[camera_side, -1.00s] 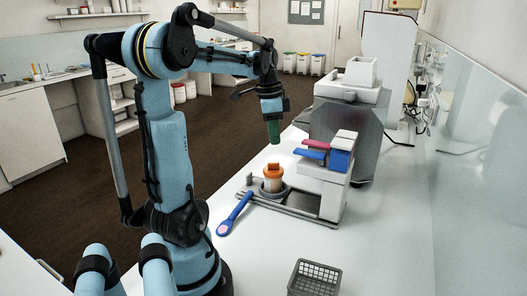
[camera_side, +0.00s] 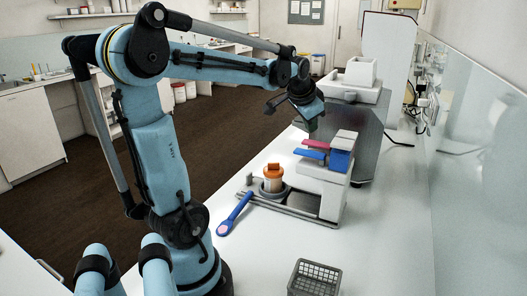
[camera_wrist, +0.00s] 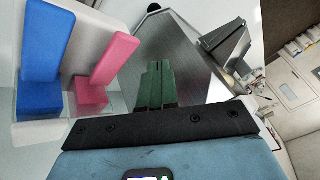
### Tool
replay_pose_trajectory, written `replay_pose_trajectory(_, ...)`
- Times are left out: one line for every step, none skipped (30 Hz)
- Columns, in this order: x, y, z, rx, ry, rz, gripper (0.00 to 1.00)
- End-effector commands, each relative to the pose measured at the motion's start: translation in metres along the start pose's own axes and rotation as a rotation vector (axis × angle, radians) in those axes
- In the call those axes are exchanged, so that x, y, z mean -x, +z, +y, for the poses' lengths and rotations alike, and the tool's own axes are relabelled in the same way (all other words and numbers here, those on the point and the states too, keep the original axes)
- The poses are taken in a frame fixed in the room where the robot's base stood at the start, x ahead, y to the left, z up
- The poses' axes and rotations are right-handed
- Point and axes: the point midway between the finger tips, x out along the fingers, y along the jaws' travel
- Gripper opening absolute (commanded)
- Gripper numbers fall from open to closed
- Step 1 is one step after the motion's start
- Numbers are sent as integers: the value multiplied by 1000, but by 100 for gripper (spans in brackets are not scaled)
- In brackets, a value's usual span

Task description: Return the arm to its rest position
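My gripper (camera_side: 312,122) hangs in the air above the bench, in front of the large grey machine and above the white unit with the coloured levers. In the wrist view, its two green fingers (camera_wrist: 158,75) lie side by side, pressed together with nothing visible between them. The arm reaches out to the right, with the forearm roughly level. The gripper touches nothing that I can see.
Below stands the white unit with a pink lever (camera_side: 309,153) and a blue lever (camera_side: 309,154). The grey machine (camera_side: 355,125) is close behind.

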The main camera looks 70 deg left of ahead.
Motion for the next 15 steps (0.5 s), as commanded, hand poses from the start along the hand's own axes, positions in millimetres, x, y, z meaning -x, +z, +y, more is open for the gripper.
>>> replay_pose_trajectory(3, -16, 14, 35, -26, 81, 0)
replay_pose_trajectory(5, -25, 19, 61, -40, 128, 0)
replay_pose_trajectory(9, -36, 27, 94, -51, 190, 0)
replay_pose_trajectory(12, -44, 33, 118, -55, 236, 0)
replay_pose_trajectory(15, -51, 38, 139, -55, 276, 0)
replay_pose_trajectory(19, -60, 46, 166, -53, 328, 0)
replay_pose_trajectory(23, -65, 51, 184, -49, 366, 0)
replay_pose_trajectory(26, -71, 56, 201, -43, 401, 0)
replay_pose_trajectory(31, -77, 63, 224, -32, 447, 0)
replay_pose_trajectory(35, -82, 68, 238, -24, 478, 0)
replay_pose_trajectory(38, -86, 74, 254, -13, 510, 0)
replay_pose_trajectory(44, -92, 81, 272, 4, 550, 0)
replay_pose_trajectory(48, -95, 87, 285, 17, 579, 0)
replay_pose_trajectory(52, -98, 94, 296, 34, 607, 0)
replay_pose_trajectory(58, -101, 104, 309, 60, 642, 0)
